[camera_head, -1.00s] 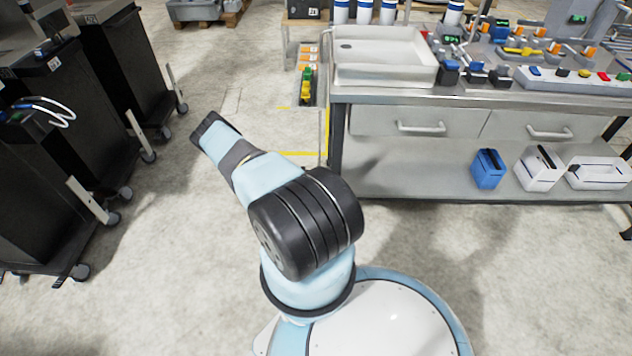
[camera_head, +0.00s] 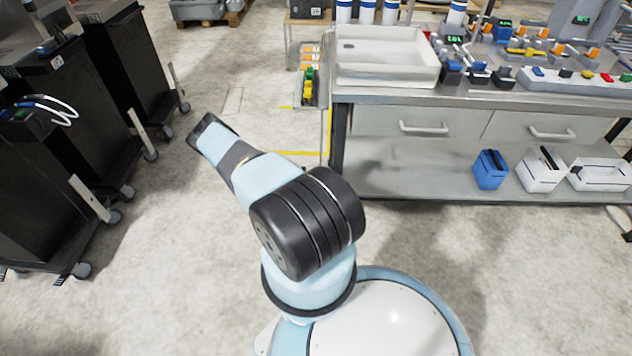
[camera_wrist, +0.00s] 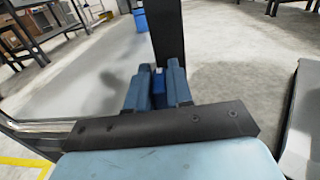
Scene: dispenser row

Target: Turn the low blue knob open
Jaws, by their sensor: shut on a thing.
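In the wrist view, my gripper (camera_wrist: 157,88) has its two blue-grey fingers close together, with a small darker blue piece (camera_wrist: 159,90) between them. The fingers are shut on this blue piece, which I take to be the blue knob. Its lower part is hidden by the gripper body, and I cannot tell how far it is turned. In the head view my arm reaches away to the upper left, and neither the fingers nor the held piece can be made out there.
Black wheeled cabinets (camera_head: 100,110) stand at the left. A workbench (camera_head: 450,97) with a white tray (camera_head: 385,82) is at the right, with blue (camera_head: 490,170) and white boxes (camera_head: 540,170) on its lower shelf. A dark post (camera_wrist: 165,35) rises beyond my fingers. Open floor lies between.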

